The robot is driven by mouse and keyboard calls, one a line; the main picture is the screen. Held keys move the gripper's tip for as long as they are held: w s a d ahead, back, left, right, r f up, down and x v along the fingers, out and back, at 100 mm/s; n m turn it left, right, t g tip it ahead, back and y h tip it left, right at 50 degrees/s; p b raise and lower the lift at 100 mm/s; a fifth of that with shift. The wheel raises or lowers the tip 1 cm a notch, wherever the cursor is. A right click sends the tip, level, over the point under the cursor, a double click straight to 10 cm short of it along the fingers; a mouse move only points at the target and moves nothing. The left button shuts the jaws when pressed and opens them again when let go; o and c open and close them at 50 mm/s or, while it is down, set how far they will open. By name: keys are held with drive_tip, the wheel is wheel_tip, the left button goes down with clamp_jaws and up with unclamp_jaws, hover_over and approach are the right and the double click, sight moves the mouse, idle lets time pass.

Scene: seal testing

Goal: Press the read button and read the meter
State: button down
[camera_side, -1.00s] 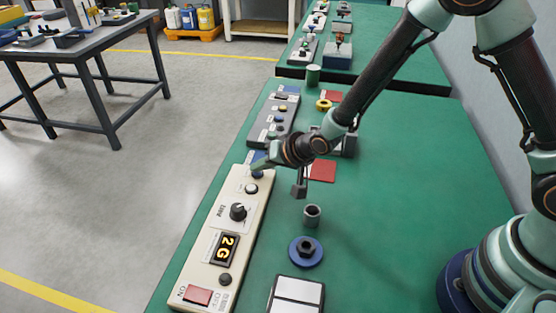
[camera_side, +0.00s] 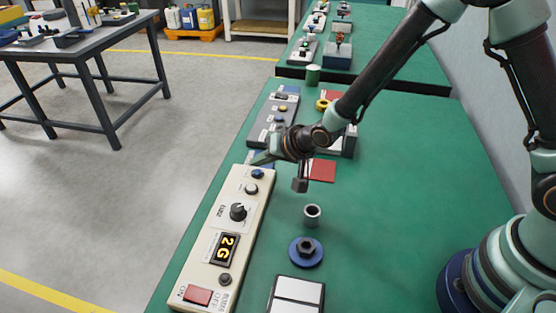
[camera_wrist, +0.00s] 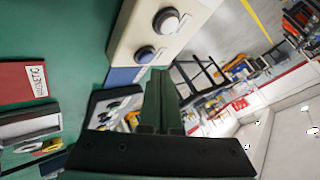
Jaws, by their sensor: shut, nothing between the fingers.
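The cream meter panel (camera_side: 190,272) lies along the left edge of the green bench. Its display (camera_side: 225,250) is lit with amber characters that look like "2G" in this view. A blue button (camera_side: 257,174) is at the panel's far end, with a white button (camera_side: 251,189) beside it. I cannot read which button is labelled read. My gripper (camera_side: 258,161) is shut and empty, just above and beyond the blue button, apart from it. In the wrist view, the shut fingers (camera_wrist: 158,76) point toward the panel end, where two round buttons (camera_wrist: 145,54) show.
The panel also has a black knob (camera_side: 238,211), a dark button (camera_side: 225,279) and a red switch (camera_side: 198,295). A grey cylinder (camera_side: 312,214) and a blue flanged part (camera_side: 306,252) stand right of it. A dark device (camera_side: 270,125) lies beyond. The bench's right middle is clear.

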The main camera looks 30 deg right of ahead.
drive_tip(key=shift+r, duration=2.45)
drive_tip(key=s+d+r+n+g+h, duration=0.1)
drive_tip(key=s+d+r, duration=0.2)
drive_tip(key=d+r, duration=0.3)
drive_tip(key=s+d+r+n+h, duration=0.1)
drive_tip(key=s+d+r, duration=0.3)
drive_tip(key=d+r, duration=0.15)
drive_tip(key=s+d+r+n+g, duration=0.1)
drive_tip(key=s+d+r, duration=0.1)
drive_tip(key=s, duration=0.4)
drive_tip(key=s+d+r+n+g+h, duration=0.1)
drive_tip(key=s+d, duration=0.4)
drive_tip(key=s, duration=0.1)
drive_tip(key=shift+s+d+r+n, duration=0.25)
drive_tip(key=shift+d+r+n, duration=0.05)
drive_tip(key=shift+r+n, duration=0.1)
